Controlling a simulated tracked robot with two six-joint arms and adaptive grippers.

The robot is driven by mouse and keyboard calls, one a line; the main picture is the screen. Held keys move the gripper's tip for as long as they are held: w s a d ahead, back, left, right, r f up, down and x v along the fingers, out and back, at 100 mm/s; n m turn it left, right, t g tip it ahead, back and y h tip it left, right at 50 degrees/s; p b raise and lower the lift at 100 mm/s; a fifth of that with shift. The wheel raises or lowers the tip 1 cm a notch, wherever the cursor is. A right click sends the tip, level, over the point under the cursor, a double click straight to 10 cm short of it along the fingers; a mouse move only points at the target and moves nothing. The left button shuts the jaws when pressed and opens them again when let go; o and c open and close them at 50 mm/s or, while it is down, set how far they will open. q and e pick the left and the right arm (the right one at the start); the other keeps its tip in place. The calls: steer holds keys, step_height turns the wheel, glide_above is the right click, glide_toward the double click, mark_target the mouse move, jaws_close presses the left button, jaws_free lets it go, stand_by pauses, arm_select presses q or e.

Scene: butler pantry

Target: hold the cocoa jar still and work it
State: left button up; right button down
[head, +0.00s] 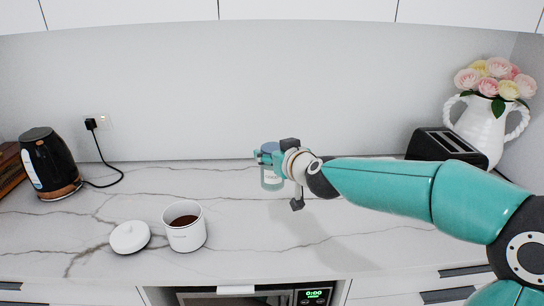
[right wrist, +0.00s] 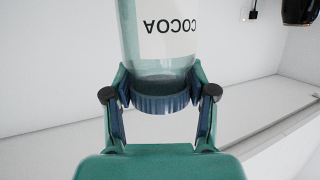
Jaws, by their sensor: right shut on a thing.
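The cocoa jar is a clear, greenish jar (head: 271,182) with a white label and a blue ribbed lid. My right gripper (right wrist: 160,98) is shut on the blue lid (right wrist: 160,103), one finger at each side. In the head view the right gripper (head: 267,156) partly hides the lid. I cannot tell whether the jar's base touches the counter. My left gripper is not in view.
A white canister (head: 186,238) with brown powder stands open at front left, its white lid (head: 130,237) beside it. A black kettle (head: 48,163) is far left. A black toaster (head: 447,147) and flower vase (head: 484,127) stand at right. The marble counter (head: 90,210) is otherwise mostly clear.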

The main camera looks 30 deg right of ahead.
stand_by(0.6)
steer(key=s+a+f+n+y, duration=0.1)
steer(key=s+a+f+y, duration=0.1)
steer(key=a+f, duration=1.4)
steer(key=shift+s+a+f+n, duration=0.3)
steer(key=shift+a+f+n, duration=0.1)
steer(key=shift+f, duration=0.35)
steer(key=s+a, duration=0.2)
steer(key=a, duration=0.7)
steer(key=s+a, duration=0.2)
steer(key=a, duration=0.8)
steer(key=shift+a, duration=0.3)
